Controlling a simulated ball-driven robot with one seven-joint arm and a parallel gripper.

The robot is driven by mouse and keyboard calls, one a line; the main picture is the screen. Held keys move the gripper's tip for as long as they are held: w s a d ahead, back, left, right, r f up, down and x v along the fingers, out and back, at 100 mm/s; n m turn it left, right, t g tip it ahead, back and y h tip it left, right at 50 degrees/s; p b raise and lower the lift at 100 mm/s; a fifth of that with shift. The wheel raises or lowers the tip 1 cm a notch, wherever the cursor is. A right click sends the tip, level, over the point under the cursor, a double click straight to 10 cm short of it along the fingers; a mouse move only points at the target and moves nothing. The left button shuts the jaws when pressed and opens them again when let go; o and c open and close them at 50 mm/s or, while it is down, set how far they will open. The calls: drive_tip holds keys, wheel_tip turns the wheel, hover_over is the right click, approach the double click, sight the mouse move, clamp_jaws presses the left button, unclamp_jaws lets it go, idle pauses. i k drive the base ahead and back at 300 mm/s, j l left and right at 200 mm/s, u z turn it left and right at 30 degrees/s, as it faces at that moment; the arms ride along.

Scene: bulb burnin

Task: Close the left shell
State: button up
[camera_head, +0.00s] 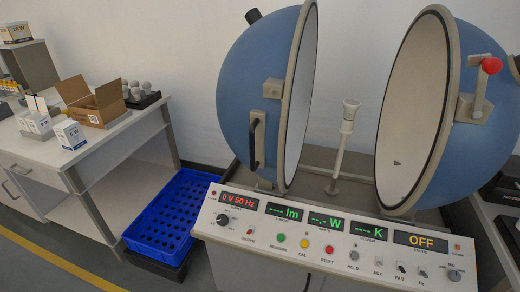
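The left shell (240,78) is a blue hemisphere with a pale rim and white inside, standing on the bench at the picture's middle. It has a dark vertical handle (256,141) on its outer side near the rim. The right shell (492,131) is a matching blue hemisphere with a red-knobbed latch (489,66) near its rim. The two shells stand apart, with a wide gap between them. A white post with a socket-like top (345,128) stands upright in the gap. My gripper is not in this view.
A control panel (335,232) with displays and buttons runs along the bench front; one display reads OFF. A blue perforated crate (168,215) sits low to the left. A left table holds an open cardboard box (93,101), small boxes and several bulbs (139,92). Floor shows at lower left.

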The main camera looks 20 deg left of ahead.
sight(265, 83)
drive_tip(key=i+j, duration=0.2)
drive_tip(key=j, duration=0.15)
drive_tip(key=i+j+u, duration=0.15)
drive_tip(key=j, duration=0.25)
drive_tip(key=i+j, duration=0.25)
drive_tip(key=j+u, duration=0.05)
drive_tip(key=j, duration=0.05)
